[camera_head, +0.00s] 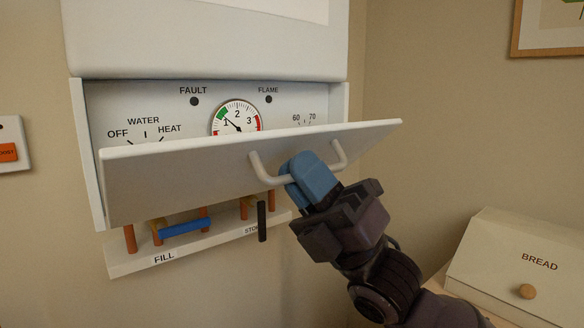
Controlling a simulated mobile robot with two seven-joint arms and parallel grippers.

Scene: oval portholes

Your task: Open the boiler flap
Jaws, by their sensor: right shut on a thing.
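The white boiler flap (200,180) is tilted outward, its top edge away from the boiler (205,45), so the panel behind shows above it. A light bar handle (263,172) is fixed on the flap's front. My right gripper (308,178), with blue fingers, is shut on the handle near its middle. The control panel (160,102) shows a pressure gauge (237,118), FAULT and FLAME lamps and dial markings. The lower part of the panel is hidden behind the flap. My left gripper is not in view.
Below the flap, copper pipes with a blue lever (186,227) and a black lever (262,221) stand over a shelf labelled FILL. A cream bread bin (520,262) is at the lower right. A switch with an orange rocker (8,152) is at the left.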

